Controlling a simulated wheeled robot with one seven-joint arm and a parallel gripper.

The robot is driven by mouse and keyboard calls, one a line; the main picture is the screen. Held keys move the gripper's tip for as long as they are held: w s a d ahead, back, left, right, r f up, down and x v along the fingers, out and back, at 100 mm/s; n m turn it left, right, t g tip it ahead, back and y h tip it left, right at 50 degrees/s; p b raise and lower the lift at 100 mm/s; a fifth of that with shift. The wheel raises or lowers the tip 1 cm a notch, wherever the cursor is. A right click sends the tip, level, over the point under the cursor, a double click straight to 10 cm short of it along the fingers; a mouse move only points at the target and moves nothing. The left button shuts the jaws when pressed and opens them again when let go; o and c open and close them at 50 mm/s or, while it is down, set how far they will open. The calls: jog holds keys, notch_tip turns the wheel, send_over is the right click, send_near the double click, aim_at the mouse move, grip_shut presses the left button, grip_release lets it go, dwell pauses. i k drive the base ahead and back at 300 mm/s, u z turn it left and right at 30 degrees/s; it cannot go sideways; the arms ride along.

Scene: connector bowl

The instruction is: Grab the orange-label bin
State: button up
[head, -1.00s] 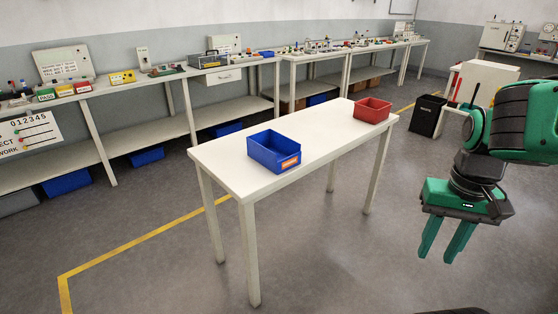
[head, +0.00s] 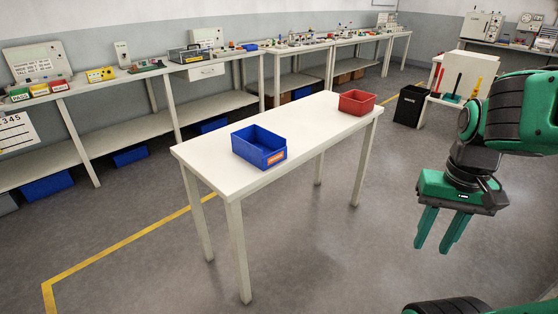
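The orange-label bin is an open blue bin (head: 254,153) with an orange label (head: 276,157) on its front face. It stands upright near the left end of a white table (head: 215,170). My gripper (head: 436,246) hangs to the right of the table, apart from it and well away from the blue bin. Its two green fingers point down with a gap between them, and nothing is between them.
A red bin (head: 357,102) stands at the far right end of the table. A black waste bin (head: 409,105) is on the floor behind. Long workbenches (head: 222,70) with small devices line the wall. The floor around the table is clear.

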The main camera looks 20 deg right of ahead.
aim_at(264, 149)
jog(key=k, duration=0.5)
jog(key=z, duration=1.85)
jog(key=i, duration=0.1)
jog(key=z, duration=2.5)
jog(key=k, duration=1.8)
